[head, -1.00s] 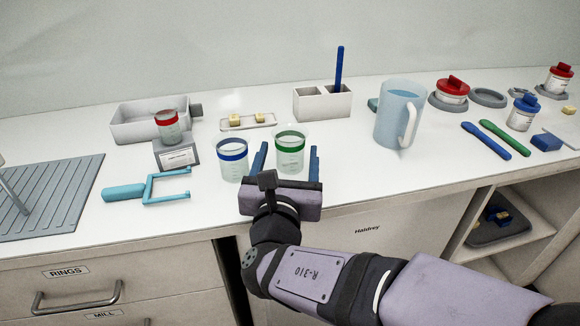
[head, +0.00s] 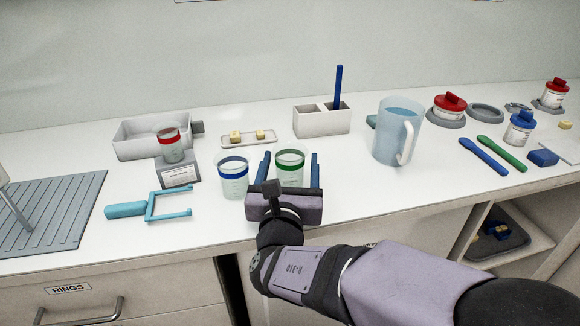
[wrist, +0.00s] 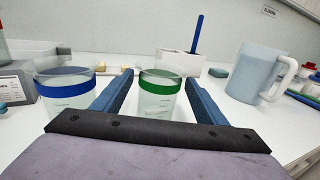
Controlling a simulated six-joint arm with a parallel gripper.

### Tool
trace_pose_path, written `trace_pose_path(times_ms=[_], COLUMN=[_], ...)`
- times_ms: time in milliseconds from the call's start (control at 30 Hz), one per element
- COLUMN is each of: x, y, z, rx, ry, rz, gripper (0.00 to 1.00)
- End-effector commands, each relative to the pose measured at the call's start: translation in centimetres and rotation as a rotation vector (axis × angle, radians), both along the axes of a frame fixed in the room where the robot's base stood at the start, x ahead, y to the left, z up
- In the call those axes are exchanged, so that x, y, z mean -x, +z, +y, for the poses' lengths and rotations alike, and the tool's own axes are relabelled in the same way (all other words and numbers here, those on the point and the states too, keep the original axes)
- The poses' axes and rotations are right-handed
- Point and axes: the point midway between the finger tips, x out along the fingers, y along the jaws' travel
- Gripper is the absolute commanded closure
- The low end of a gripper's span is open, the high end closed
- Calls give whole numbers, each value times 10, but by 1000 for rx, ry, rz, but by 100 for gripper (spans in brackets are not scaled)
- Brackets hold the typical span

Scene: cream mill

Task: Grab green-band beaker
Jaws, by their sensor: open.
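The green-band beaker (head: 290,173) is a clear cup with a green band near its rim, upright on the white counter. My gripper (head: 289,172) is open, its two blue fingers standing on either side of this beaker with gaps visible. In the wrist view the green-band beaker (wrist: 160,98) is between the fingers (wrist: 158,95), its lower part hidden behind the gripper's dark bar. The blue-band beaker (head: 234,180) stands just left of my left finger, close to it; it also shows in the wrist view (wrist: 66,95).
A red-band beaker (head: 169,148) sits on a grey block at the left. A teal clamp-like tool (head: 150,207) lies in front of it. A blue jug (head: 396,135) stands to the right. Behind are a small tray (head: 249,141) and a white holder (head: 318,121).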

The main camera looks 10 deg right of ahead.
Motion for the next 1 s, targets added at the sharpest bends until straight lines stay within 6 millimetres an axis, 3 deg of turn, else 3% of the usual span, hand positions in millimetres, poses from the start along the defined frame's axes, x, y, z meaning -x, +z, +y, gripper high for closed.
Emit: trace_pose_path(times_ms=[300, 667, 833, 867, 1000], x=[-37, -43, -43, -43, -43], y=[2, 2, 2, 2, 2], z=[-12, -13, -13, -13, -13], rx=[0, -1, -1, -1, -1], ry=[-3, 0, 0, 0, 0], rz=[1, 0, 0, 0, -1], gripper=[34, 34, 74, 79, 79])
